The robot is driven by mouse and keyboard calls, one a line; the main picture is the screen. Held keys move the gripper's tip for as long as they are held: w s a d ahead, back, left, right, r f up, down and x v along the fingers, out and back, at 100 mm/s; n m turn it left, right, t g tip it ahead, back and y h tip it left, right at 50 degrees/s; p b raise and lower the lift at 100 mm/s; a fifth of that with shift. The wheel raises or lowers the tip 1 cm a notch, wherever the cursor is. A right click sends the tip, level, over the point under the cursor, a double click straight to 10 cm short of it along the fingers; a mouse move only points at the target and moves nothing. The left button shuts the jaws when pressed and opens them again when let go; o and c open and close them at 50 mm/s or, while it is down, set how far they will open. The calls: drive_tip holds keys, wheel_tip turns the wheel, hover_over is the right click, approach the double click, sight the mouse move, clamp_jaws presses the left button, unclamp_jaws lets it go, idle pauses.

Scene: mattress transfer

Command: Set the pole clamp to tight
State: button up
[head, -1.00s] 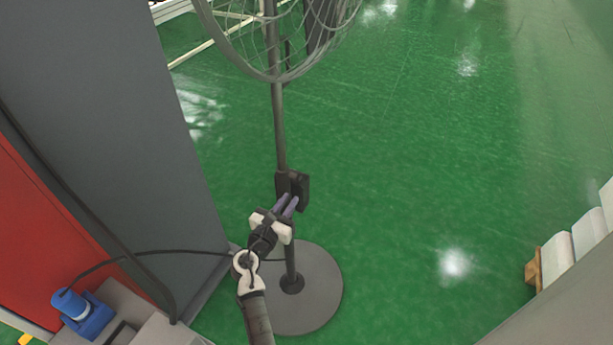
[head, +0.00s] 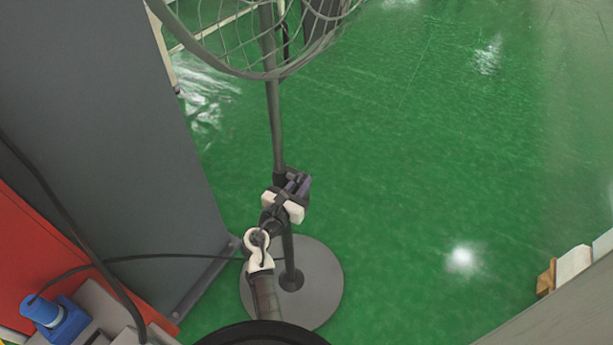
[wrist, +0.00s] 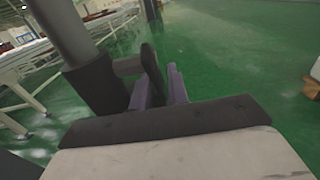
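The pole clamp is a dark collar (wrist: 95,88) around the fan's grey pole, with a short stem and a flat dark lever (wrist: 152,70) on its right in the wrist view. In the head view the clamp (head: 281,178) is partly hidden by my gripper (head: 299,184). In the wrist view my gripper (wrist: 161,90) has its two purple fingers apart, one on each side of the lever's lower part. I cannot tell whether either finger touches it.
The fan's wire cage (head: 230,45) hangs above, and its round base (head: 320,290) stands on the green floor. A grey panel (head: 110,130) and a blue plug (head: 50,318) are at left.

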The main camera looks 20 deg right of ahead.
drive_tip(key=shift+w+d, duration=0.2)
drive_tip(key=shift+c, duration=0.5)
clamp_jaws()
drive_tip(key=shift+f+b, duration=0.1)
drive_tip(key=shift+b, duration=0.25)
drive_tip(key=shift+d+t+h+b, duration=0.1)
drive_tip(key=shift+t+h+b, duration=0.2)
drive_tip(key=shift+b, duration=0.8)
drive_tip(key=shift+w+r+h+b, duration=0.1)
drive_tip(key=shift+r+h+b, duration=0.2)
drive_tip(key=shift+b, duration=0.25)
drive_tip(key=shift+o, duration=0.5)
unclamp_jaws()
drive_tip(key=shift+d, duration=0.1)
